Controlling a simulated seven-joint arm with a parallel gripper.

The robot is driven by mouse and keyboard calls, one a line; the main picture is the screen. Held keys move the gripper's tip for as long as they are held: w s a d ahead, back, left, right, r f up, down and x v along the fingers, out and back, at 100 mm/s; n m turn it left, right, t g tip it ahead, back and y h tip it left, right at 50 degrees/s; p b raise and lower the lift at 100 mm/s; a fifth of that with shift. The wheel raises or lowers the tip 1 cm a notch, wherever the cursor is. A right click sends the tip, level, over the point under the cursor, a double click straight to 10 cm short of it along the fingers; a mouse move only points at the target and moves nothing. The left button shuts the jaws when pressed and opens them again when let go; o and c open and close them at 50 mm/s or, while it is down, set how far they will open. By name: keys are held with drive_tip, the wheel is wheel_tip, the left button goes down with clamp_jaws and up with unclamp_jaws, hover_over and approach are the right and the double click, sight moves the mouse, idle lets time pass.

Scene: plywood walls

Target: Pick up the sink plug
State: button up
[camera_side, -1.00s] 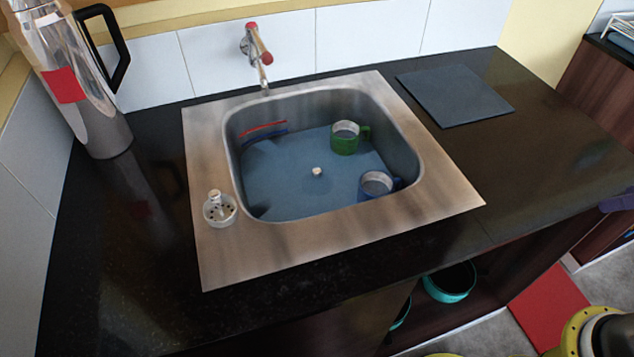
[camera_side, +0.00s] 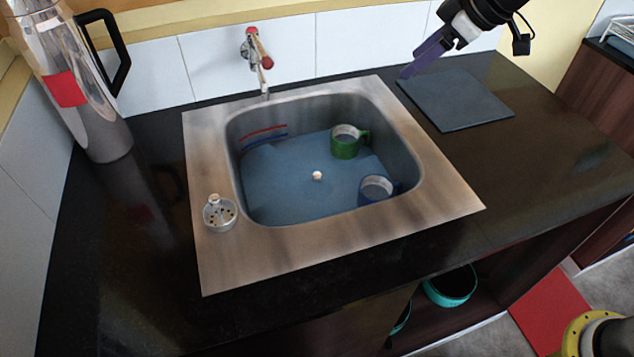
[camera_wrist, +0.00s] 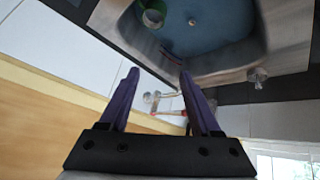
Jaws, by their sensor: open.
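My gripper (camera_side: 405,74) is above the back right of the counter, near the dark board, well away from both. In the wrist view its purple fingers (camera_wrist: 158,72) are apart with nothing held between them.
The metal sink (camera_side: 330,240) holds a green mug (camera_side: 345,146) and a blue mug (camera_side: 375,191). A tap (camera_side: 258,58) rises behind it. A dark board (camera_side: 455,98) lies at right, a tall flask (camera_side: 85,90) at left. The front counter is clear.

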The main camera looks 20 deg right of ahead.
drive_tip(key=w+a+f+n+g, duration=0.1)
drive_tip(key=w+a+f, duration=0.25)
drive_tip(key=f, duration=0.25)
drive_tip(key=w+a+f+g, duration=0.1)
drive_tip(key=w+a+f, duration=0.1)
drive_tip(key=a+f, duration=0.3)
drive_tip(key=g, duration=0.1)
hover_over(320, 175)
drive_tip(key=s+d, duration=0.2)
wheel_tip(320, 175, down, 16)
drive_tip(key=shift+w+x, duration=0.2)
drive_tip(key=shift+x, duration=3.1)
drive_tip(key=shift+a+r, duration=0.1)
drive_tip(key=shift+r, duration=0.05)
clamp_jaws()
